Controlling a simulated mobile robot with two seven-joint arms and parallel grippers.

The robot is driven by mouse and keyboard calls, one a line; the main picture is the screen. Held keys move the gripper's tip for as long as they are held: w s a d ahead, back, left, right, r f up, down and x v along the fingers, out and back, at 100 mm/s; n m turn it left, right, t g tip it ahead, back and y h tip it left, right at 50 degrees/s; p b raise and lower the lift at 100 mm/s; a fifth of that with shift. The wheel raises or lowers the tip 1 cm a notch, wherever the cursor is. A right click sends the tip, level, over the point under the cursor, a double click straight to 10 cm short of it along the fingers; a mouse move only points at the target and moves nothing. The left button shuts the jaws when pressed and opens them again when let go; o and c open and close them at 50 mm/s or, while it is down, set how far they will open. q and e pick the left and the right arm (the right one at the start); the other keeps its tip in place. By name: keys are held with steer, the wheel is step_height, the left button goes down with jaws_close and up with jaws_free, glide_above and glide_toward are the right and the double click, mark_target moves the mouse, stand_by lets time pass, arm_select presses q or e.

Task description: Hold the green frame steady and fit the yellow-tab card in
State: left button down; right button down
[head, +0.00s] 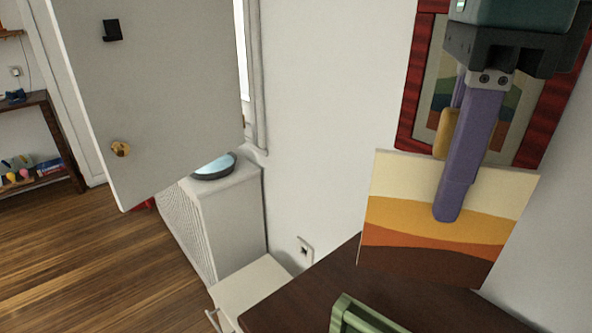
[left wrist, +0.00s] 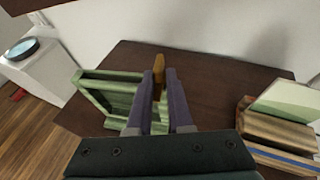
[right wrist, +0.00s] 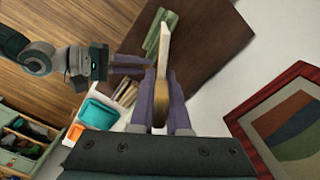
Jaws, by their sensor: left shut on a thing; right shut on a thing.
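The card (head: 430,235), a cream, yellow, orange and brown landscape with a yellow tab (head: 446,133) at its upper left, is held upright near the wall. My right gripper (head: 447,215) is shut on it; one finger crosses its face and the other is mostly hidden behind. The right wrist view shows the card (right wrist: 164,48) nearly edge-on. The green frame (left wrist: 92,83) is at the dark table in the left wrist view, its corner (head: 350,312) low in the head view. My left gripper (left wrist: 159,75) is shut at the frame's right side, where an ochre piece shows between the fingertips.
The dark table (head: 300,300) has bare room around the frame. Wooden pieces and a pale green panel (left wrist: 285,100) are at its right in the left wrist view. A red-framed picture (head: 408,100) hangs behind the card. A teal tray (right wrist: 97,111) shows in the right wrist view.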

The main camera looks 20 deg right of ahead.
mark_target(417, 275)
step_height(417, 275, down, 10)
steer(key=shift+r, duration=0.2)
stand_by(0.4)
steer(key=shift+f, duration=0.15)
steer(key=c, duration=0.9)
jaws_free()
step_height(417, 275, up, 12)
steer(key=shift+s+d, duration=0.1)
steer(key=shift+d, duration=0.05)
